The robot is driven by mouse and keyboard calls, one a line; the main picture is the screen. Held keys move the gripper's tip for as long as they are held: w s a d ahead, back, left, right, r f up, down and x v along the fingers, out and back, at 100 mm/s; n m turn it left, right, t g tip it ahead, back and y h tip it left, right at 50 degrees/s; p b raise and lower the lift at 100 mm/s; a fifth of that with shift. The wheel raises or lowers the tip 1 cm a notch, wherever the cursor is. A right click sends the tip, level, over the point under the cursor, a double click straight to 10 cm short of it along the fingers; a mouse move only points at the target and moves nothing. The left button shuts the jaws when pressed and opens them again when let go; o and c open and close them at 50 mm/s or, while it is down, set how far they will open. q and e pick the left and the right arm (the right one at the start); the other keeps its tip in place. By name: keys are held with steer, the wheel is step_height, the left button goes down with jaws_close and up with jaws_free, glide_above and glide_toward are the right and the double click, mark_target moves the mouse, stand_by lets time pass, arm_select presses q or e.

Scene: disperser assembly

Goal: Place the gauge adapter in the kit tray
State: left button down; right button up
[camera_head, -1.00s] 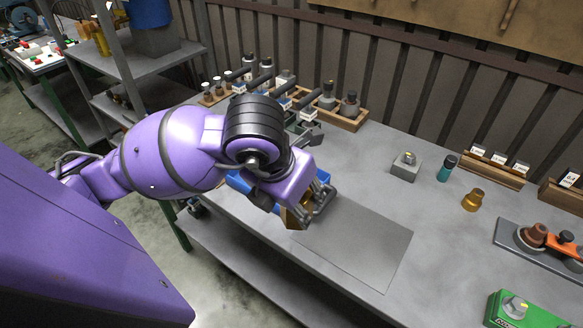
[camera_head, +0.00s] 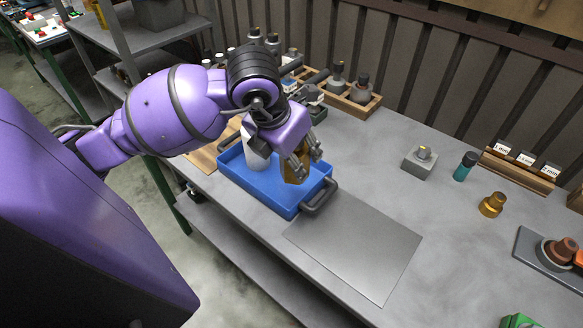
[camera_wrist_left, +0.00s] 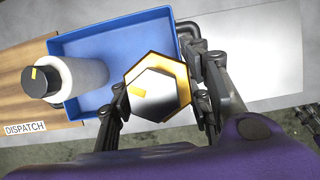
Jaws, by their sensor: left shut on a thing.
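The gauge adapter (camera_head: 293,175) looks like a brass-coloured piece. In the left wrist view its hexagonal top face (camera_wrist_left: 158,86) shows with a small yellow mark. My left gripper (camera_head: 303,160) is shut on it, with a finger on each side. The kit tray (camera_head: 265,187) is a blue open box with dark handles. It also shows in the left wrist view (camera_wrist_left: 112,42). The adapter is held over the right part of the tray, apparently above its floor; its underside is hidden. My right gripper is not in view.
A white cylinder (camera_wrist_left: 88,75) with a dark cap stands at the tray's left part. A grey mat (camera_head: 355,245) lies right of the tray. Wooden racks (camera_head: 355,103) stand behind. A grey block (camera_head: 420,162), a teal bottle (camera_head: 465,167) and a brass fitting (camera_head: 492,205) stand further right.

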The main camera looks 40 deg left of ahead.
arm_select(q)
steer(key=shift+w+a+f, duration=0.55)
steer(key=shift+f, duration=0.35)
steer(key=shift+w+a+f, duration=0.5)
steer(key=shift+w+f, duration=0.05)
steer(key=shift+f, duration=0.35)
steer(key=shift+w+a+f, duration=0.55)
steer(key=shift+f, duration=0.35)
step_height(320, 180, down, 2)
steer(key=shift+a+f, duration=0.1)
steer(key=shift+f, duration=0.1)
steer(key=shift+w+f, duration=0.1)
steer(key=shift+f, duration=0.35)
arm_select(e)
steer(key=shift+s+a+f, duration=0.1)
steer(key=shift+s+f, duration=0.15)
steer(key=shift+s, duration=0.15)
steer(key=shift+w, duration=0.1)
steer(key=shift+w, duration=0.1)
arm_select(q)
steer(key=shift+f, duration=0.2)
steer(key=c, duration=0.9)
jaws_free()
steer(key=shift+c, duration=0.2)
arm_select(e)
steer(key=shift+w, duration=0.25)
